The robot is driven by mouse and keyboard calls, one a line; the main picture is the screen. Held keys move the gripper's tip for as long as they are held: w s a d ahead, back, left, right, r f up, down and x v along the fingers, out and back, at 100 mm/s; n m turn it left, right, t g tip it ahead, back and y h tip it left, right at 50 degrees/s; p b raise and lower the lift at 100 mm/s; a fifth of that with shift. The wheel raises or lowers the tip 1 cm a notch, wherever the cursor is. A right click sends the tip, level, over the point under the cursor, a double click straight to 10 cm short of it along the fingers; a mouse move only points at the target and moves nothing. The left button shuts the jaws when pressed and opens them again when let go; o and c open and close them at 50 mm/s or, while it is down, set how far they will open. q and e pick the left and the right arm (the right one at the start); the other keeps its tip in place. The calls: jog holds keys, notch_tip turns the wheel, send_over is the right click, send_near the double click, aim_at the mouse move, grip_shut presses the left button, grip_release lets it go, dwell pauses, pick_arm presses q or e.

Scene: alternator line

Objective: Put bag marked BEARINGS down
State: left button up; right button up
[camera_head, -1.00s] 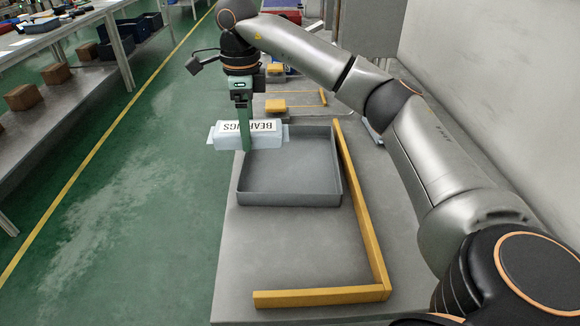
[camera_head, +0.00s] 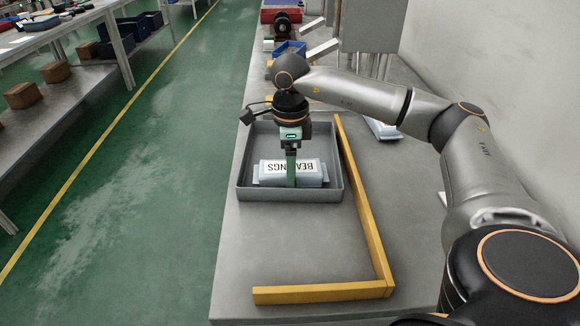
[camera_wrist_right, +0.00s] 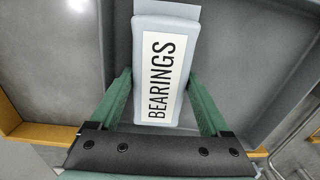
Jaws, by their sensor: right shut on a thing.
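The bag marked BEARINGS (camera_head: 308,172) is pale blue-grey with a white label. It is within the walls of the grey tray (camera_head: 290,196), near the tray's front side. My right gripper (camera_head: 291,181) points down and is shut on the bag, one finger showing in front of the label. In the right wrist view the bag (camera_wrist_right: 163,70) lies between the two green fingers of the gripper (camera_wrist_right: 162,100). I cannot tell whether the bag touches the tray floor. My left gripper is not in view.
A yellow L-shaped rail (camera_head: 362,220) runs along the right of the tray and across the front of the grey table (camera_head: 300,245). The table between tray and front rail is clear. Blue bins (camera_head: 290,49) stand farther back.

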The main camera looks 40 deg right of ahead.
jog(key=shift+f, duration=0.15)
jog(key=o, duration=1.4)
notch_tip(320, 180, up, 12)
jog(key=p, duration=0.1)
jog(key=shift+r+p, duration=0.2)
jog(key=shift+p, duration=0.1)
